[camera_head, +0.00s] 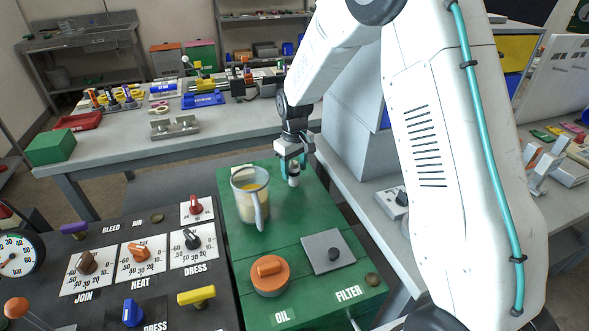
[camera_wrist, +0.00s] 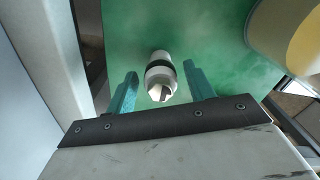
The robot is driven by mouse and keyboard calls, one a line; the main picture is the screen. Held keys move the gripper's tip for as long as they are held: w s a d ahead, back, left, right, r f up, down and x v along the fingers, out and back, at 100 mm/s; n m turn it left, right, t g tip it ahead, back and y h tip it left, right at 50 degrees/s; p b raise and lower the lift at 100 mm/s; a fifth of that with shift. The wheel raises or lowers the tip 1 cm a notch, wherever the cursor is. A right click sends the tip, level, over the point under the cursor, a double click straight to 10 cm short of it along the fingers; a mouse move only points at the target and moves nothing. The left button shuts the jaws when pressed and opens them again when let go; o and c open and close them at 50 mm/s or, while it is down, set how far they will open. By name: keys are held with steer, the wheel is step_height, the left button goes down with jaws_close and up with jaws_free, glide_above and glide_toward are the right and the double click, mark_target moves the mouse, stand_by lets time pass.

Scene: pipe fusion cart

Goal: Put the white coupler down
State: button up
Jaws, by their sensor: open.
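The white coupler (camera_wrist: 161,78), a small pale cylinder with a black band, is between the two teal fingers of my gripper (camera_wrist: 160,73) in the wrist view. A gap shows between each finger and the coupler. In the head view the coupler (camera_head: 294,180) is upright just under my gripper (camera_head: 291,162), at the far end of the green cabinet top (camera_head: 230,215). It appears to stand on that top, though its contact is hard to make out. My gripper is open around it.
A clear jug with yellow contents (camera_head: 250,200) stands close to the left of my gripper. An orange oil cap (camera_head: 269,275) and a grey filter plate (camera_head: 328,250) lie nearer on the green top. A grey workbench (camera_head: 200,140) is behind.

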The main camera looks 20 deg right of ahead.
step_height(320, 180, up, 12)
steer(key=shift+f, duration=0.2)
steer(key=s+d+r+m, duration=0.1)
steer(key=s+r, duration=0.4)
steer(key=s, duration=0.4)
steer(key=s+d+r+m+t, duration=0.1)
steer(key=s+r, duration=0.3)
steer(key=s, duration=0.6)
steer(key=s+d+r+m, duration=0.1)
steer(key=s+r, duration=0.4)
steer(key=s, duration=0.4)
steer(key=s+f+m, duration=0.1)
steer(key=s+f, duration=0.1)
steer(key=s, duration=0.9)
steer(key=shift+f+m, duration=0.3)
steer(key=shift+f, duration=0.05)
steer(key=shift+s, duration=0.1)
steer(key=shift+c, duration=0.3)
